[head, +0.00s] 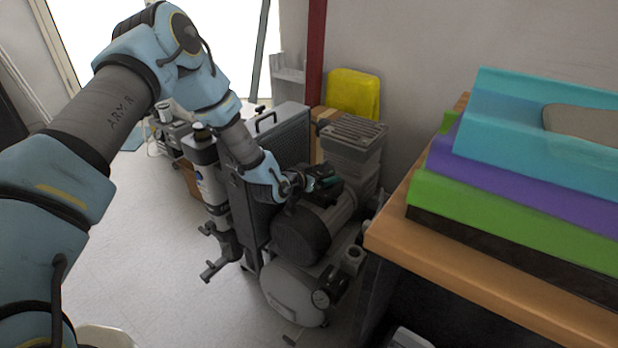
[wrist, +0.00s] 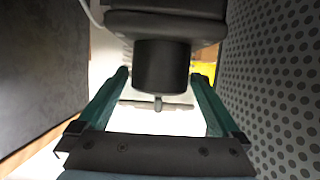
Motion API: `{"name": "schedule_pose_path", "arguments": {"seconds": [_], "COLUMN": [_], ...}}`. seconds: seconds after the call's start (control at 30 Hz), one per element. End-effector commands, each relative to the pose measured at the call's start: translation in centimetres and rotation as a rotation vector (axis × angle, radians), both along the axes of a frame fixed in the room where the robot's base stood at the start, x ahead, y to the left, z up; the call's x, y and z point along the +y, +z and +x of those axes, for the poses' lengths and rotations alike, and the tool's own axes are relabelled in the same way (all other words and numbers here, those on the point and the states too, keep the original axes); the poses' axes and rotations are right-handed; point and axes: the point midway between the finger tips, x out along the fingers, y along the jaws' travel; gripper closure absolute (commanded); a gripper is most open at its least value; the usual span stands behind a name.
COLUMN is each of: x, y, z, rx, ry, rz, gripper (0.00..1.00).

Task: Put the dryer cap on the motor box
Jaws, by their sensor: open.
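My gripper (head: 322,183) is low over the motor (head: 302,232), beside the tall perforated panel. In the wrist view my gripper (wrist: 161,76) has its two green fingers spread wide. A black cylinder with a small stem, which looks like the dryer cap (wrist: 161,68), stands between the fingers, with a gap on each side. Its wide end meets a dark, round-edged block that looks like the motor box (wrist: 165,25); the wrist picture seems upside down, so the cap appears to rest on it. In the head view my gripper largely hides both.
The perforated panel (wrist: 285,75) is close on one side of my gripper. A wooden table (head: 400,237) with stacked coloured foam stands at the right. The dryer column (head: 207,180), compressor head (head: 350,145) and white tank (head: 290,295) surround the motor. The floor at left is clear.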

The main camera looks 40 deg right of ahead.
Motion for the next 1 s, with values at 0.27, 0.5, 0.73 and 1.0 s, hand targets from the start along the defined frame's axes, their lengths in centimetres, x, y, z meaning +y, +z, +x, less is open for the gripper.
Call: {"name": "schedule_pose_path", "arguments": {"seconds": [0.27,0.5,0.73,1.0], "x": [5.5,8.6,9.3,9.3], "y": [2.2,3.6,3.9,3.9], "z": [-1.3,-2.2,-2.4,-2.4], "rx": [0.001,0.000,0.000,0.001], "ry": [0.002,0.001,0.000,0.000], "rz": [0.003,0.001,0.001,0.001], "gripper": [0.00,0.00,0.00,0.00]}}
